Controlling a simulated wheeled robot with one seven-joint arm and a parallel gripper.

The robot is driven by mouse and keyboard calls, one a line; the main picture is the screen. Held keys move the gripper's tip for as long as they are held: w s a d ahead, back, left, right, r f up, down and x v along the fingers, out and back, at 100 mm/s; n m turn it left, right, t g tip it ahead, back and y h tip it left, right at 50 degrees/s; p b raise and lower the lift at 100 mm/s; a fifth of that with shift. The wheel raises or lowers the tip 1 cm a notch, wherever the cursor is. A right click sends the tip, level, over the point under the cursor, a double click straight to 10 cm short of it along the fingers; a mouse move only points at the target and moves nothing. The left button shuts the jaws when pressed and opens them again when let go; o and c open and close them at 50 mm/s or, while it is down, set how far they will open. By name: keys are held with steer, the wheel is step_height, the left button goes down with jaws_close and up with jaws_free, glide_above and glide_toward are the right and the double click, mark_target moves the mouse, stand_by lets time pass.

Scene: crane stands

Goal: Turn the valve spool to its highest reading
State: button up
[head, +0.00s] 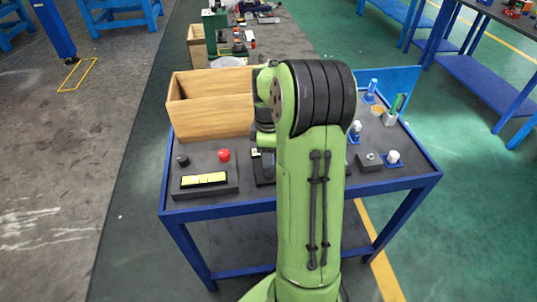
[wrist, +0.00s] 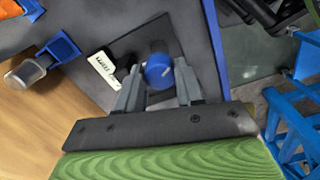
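In the wrist view a round blue knob (wrist: 159,70), which looks like the valve spool, stands on a dark plate (wrist: 140,45). A white label (wrist: 103,67) with dark print lies beside it; its reading is too small to make out. My gripper (wrist: 158,67) has its two grey fingers apart, one on each side of the blue knob. Narrow gaps seem to show between fingers and knob; I cannot tell if either touches. In the head view my green arm hides the gripper and knob.
In the wrist view a blue holder (wrist: 61,48) sits left of the plate.

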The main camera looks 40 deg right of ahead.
steer(key=c, duration=0.5)
